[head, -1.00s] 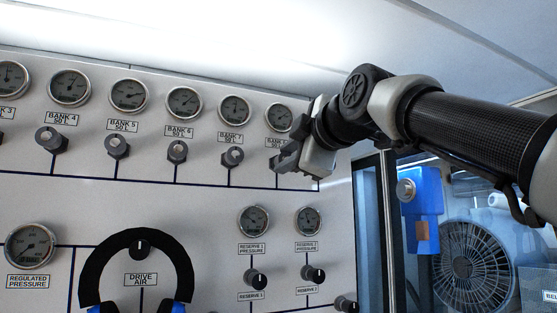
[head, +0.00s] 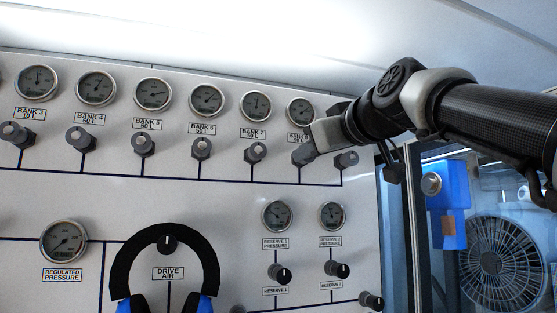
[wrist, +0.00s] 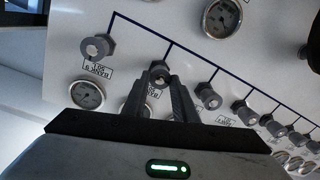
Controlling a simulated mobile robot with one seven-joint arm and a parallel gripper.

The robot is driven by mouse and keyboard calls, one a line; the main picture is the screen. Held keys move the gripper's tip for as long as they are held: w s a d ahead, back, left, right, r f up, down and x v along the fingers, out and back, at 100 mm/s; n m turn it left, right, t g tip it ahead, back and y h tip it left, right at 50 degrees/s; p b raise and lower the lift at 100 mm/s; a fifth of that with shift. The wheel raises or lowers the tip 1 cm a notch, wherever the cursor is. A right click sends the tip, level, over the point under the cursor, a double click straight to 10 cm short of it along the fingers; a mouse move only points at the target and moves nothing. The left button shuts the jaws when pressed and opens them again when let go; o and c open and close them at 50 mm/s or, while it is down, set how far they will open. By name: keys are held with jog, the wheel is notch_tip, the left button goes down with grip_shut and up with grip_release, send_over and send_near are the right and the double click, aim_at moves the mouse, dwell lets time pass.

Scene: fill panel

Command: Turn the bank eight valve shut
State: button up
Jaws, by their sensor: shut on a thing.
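The bank eight valve (wrist: 158,69) is a small grey knob on the white panel, on a dark pipe line, second from the left in the wrist view. My gripper (wrist: 166,82) is shut on it, with the dark fingers at its sides. In the head view my gripper (head: 303,154) reaches in from the right and hides most of the valve. The bank 8 label (head: 297,137) shows partly beside it, below the bank 8 gauge (head: 301,110). The knob's exact turn angle is hidden by the fingers.
The bank 7 valve (head: 255,153) is close on the left, and another valve (head: 346,160) is close on the right. Reserve gauges (head: 277,214) sit below. Black and blue headphones (head: 122,264) hang on the panel. A fan (head: 497,262) stands at right.

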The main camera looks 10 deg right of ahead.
jog(key=shift+d+f+m+t, duration=0.15)
jog(key=shift+m+t, duration=0.1)
jog(key=shift+m, duration=4.4)
jog(key=shift+d+f+m+t, duration=0.1)
jog(key=shift+m+t, duration=0.15)
jog(key=shift+m, duration=4.4)
jog(key=o, duration=1)
jog(key=shift+o, duration=0.2)
jog(key=r+b+v, duration=0.1)
jog(key=b+v, duration=0.2)
jog(key=v, duration=1.4)
jog(key=shift+s+f, duration=0.25)
jog(key=shift+f, duration=0.1)
jog(key=shift+a, duration=0.1)
jog(key=shift+w, duration=0.1)
